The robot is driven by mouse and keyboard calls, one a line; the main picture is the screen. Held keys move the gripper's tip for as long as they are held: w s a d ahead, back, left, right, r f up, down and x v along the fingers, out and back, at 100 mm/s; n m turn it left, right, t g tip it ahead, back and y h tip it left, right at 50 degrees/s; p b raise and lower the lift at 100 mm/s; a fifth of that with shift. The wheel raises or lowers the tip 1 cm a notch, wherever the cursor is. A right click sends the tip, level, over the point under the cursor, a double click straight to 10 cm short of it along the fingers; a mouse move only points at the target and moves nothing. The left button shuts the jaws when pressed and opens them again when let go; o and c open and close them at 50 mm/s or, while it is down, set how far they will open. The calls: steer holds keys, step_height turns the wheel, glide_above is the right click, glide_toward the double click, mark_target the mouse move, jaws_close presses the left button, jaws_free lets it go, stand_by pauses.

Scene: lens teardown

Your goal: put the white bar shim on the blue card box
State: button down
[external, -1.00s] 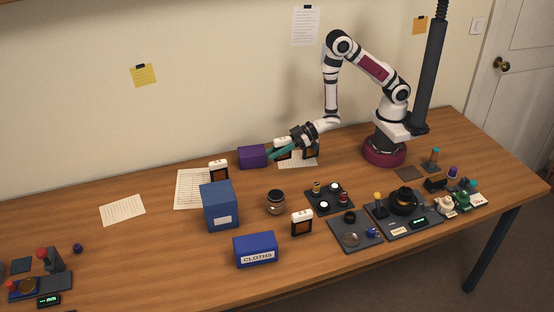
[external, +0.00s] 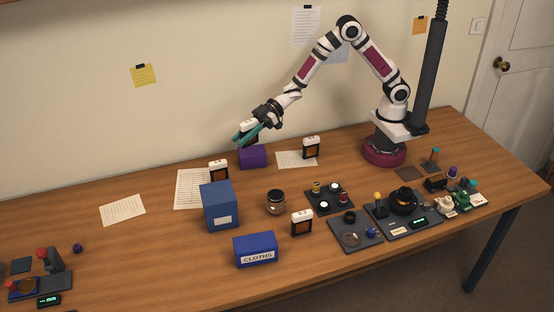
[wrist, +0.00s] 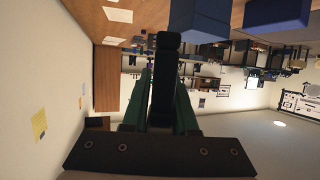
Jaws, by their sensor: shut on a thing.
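My gripper (external: 240,137), with teal fingers, is shut on a small dark piece with a white top (external: 248,126), which I take to be the white bar shim. Its marking is too small to read. The gripper holds it in the air above the purple box. In the wrist view the held piece (wrist: 166,80) is a dark upright shape between the fingers (wrist: 163,105). The blue card box (external: 219,206), tall with a white label, stands on the table in front of and left of the gripper. Its top looks bare.
The purple box (external: 252,157) is beneath my gripper. Similar white-topped pieces stand behind the card box (external: 218,170), on the right-hand paper (external: 311,148) and near the front (external: 301,223). A blue CLOTHS box (external: 256,249) and a jar (external: 276,202) stand near the card box.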

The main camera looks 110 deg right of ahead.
steer(key=w+a+r, duration=0.4)
steer(key=w+r, duration=0.2)
steer(key=w, duration=0.2)
glide_above(220, 194)
steer(key=f, duration=0.6)
steer(key=shift+d+f, duration=0.15)
steer(key=shift+d, duration=0.05)
step_height(220, 194, down, 4)
steer(key=shift+a+f, duration=0.1)
steer(key=shift+a, duration=0.05)
steer(key=shift+n, duration=0.3)
steer(key=shift+f, duration=0.15)
steer(key=c, duration=0.7)
jaws_free()
